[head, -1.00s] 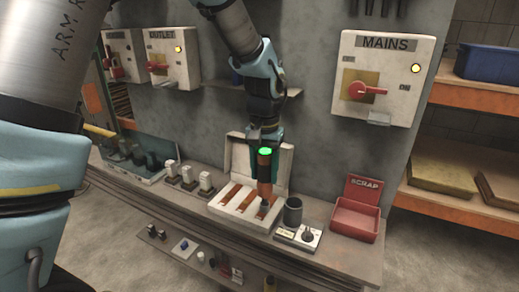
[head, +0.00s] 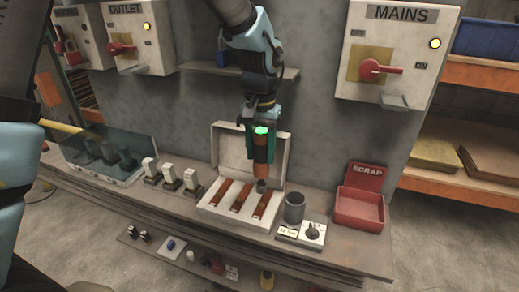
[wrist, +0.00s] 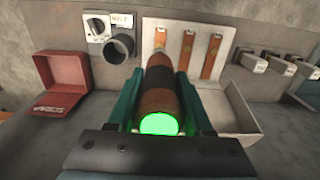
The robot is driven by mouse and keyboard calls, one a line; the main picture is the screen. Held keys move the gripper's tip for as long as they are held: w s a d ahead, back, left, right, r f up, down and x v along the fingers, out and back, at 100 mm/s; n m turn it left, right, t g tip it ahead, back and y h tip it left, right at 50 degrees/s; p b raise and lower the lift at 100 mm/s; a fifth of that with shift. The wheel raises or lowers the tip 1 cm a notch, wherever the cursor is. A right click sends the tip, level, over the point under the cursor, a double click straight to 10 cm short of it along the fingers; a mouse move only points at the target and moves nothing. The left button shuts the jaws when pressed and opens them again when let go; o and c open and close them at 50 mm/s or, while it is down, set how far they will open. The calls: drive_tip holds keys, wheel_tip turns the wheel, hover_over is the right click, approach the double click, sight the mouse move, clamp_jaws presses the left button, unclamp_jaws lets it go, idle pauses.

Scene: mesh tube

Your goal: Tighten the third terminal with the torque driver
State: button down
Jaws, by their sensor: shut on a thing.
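My gripper (head: 262,148) is shut on the torque driver (head: 262,160), an orange-brown cylinder with a dark band and a lit green end. The driver stands roughly upright, dark tip down, over the rightmost strip (head: 266,205) of the open white terminal box (head: 213,212). The tip is at that strip's upper end; I cannot tell whether it touches a screw. Two other copper strips lie to its left.
A dark cup (head: 294,208) and a dial unit (head: 303,235) stand right of the box. The red scrap bin (head: 360,212) is farther right. Several white-topped switches (head: 170,178) stand left. The MAINS box (head: 397,50) and a shelf (head: 225,70) are on the wall.

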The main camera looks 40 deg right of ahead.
sight(260, 176)
drive_tip(key=shift+f+b, duration=1.55)
drive_tip(key=shift+f, duration=1)
drive_tip(key=shift+s+a+f, duration=0.1)
drive_tip(key=shift+f, duration=0.8)
idle(1.9)
drive_tip(key=shift+r, duration=0.1)
drive_tip(key=shift+r+p, duration=2.5)
drive_tip(key=shift+r, duration=0.55)
